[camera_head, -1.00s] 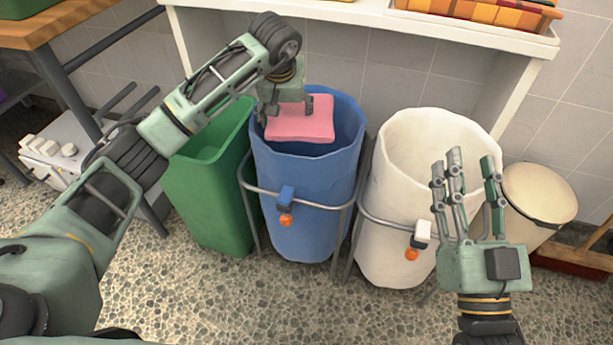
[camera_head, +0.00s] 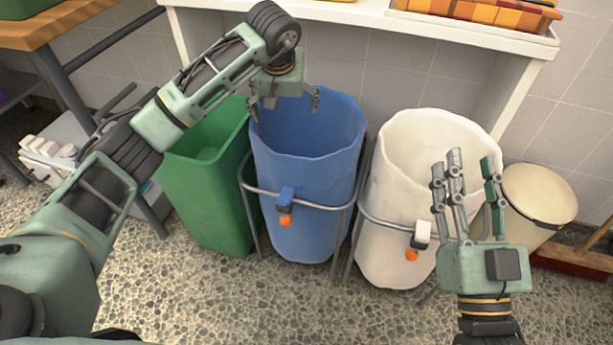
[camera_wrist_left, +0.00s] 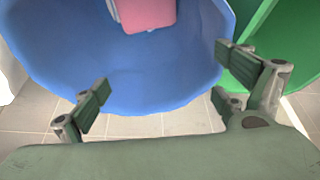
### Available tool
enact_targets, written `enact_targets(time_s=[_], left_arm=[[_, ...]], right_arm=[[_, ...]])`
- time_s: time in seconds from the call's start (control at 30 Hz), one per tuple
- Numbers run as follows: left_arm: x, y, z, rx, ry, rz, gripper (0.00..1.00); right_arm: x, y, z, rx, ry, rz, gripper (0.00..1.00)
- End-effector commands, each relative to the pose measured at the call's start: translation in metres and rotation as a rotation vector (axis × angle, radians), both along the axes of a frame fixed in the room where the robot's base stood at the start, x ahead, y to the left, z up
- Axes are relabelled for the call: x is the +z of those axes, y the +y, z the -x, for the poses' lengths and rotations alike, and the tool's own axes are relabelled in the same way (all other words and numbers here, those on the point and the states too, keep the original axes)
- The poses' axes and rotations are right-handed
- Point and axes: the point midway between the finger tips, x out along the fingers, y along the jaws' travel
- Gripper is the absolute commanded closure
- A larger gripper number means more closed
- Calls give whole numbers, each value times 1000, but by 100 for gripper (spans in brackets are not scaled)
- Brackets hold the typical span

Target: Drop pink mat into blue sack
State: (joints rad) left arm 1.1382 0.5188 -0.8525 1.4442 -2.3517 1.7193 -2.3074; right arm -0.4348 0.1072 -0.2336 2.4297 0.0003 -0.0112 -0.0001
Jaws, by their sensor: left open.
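The blue sack (camera_head: 305,205) hangs open in a metal stand between the green bin and the white sack. The pink mat (camera_wrist_left: 146,14) lies inside the blue sack in the left wrist view, cut off by the top edge. The sack's wall hides it in the head view. My left gripper (camera_head: 284,105) is open and empty over the back left of the blue sack's mouth. Its spread fingers also show in the left wrist view (camera_wrist_left: 165,80), apart from the mat. My right gripper (camera_head: 471,168) is open and empty in front of the white sack.
A green bin (camera_head: 207,195) stands left of the blue sack. A white sack (camera_head: 390,225) in a stand and a lidded cream bin (camera_head: 540,195) stand to the right. A white shelf (camera_head: 350,14) runs above and behind them. The speckled floor in front is clear.

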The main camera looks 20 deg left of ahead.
Motion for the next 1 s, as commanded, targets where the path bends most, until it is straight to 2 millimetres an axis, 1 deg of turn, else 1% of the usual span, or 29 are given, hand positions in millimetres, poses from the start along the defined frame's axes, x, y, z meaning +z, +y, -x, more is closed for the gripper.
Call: enact_targets(time_s=[0.03, 0.2, 0.3, 0.43, 0.6, 1.0], left_arm=[[12, -1, 3, -2, -6, -1, 8], [47, -4, 17, -1, -5, -1, 8], [64, -5, 25, -2, -5, -2, 8], [80, -7, 31, -1, -3, -1, 8], [88, -8, 36, -1, 0, 0, 8], [89, -8, 36, -1, 0, 0, 8]], right_arm=[[0, 0, 0, 0, 0, 0, 60], [0, 0, 0, 0, 0, 0, 60], [0, 0, 0, 0, 0, 0, 60], [0, 0, 0, 0, 0, 0, 60], [0, 0, 0, 0, 0, 0, 60], [0, 0, 0, 0, 0, 0, 60]])
